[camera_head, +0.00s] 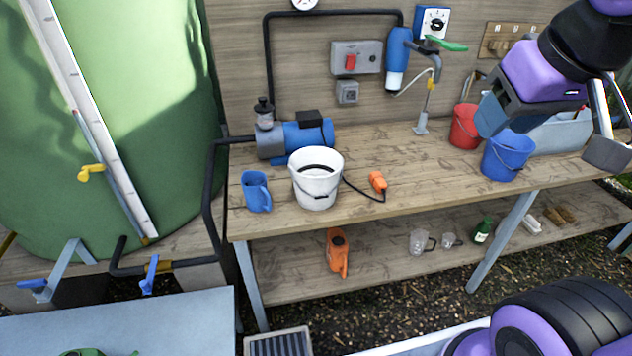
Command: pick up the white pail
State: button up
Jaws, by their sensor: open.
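The white pail (317,181) stands upright on the wooden bench top, near its front edge left of the middle. My gripper (548,135) is at the upper right, on my purple and black arm, over the right part of the bench. It is open and well apart from the pail, to its right. Nothing is seen between its fingers.
A blue jug (257,191) stands close left of the pail, and a blue pump (300,138) sits behind it. An orange plug (377,181) with a black cord lies to the right. A blue bucket (507,156) and a red bucket (466,127) stand farther right. Bare bench lies between.

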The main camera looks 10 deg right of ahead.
aim_at(315, 171)
jog(key=l+u, duration=0.2)
jog(key=l, duration=0.55)
jog(key=i+l+u, duration=0.25)
jog(key=l, duration=0.4)
jog(key=i+l+u, duration=0.1)
jog(key=i+l, duration=0.2)
jog(key=i+l+u, duration=0.1)
jog(key=l, duration=0.3)
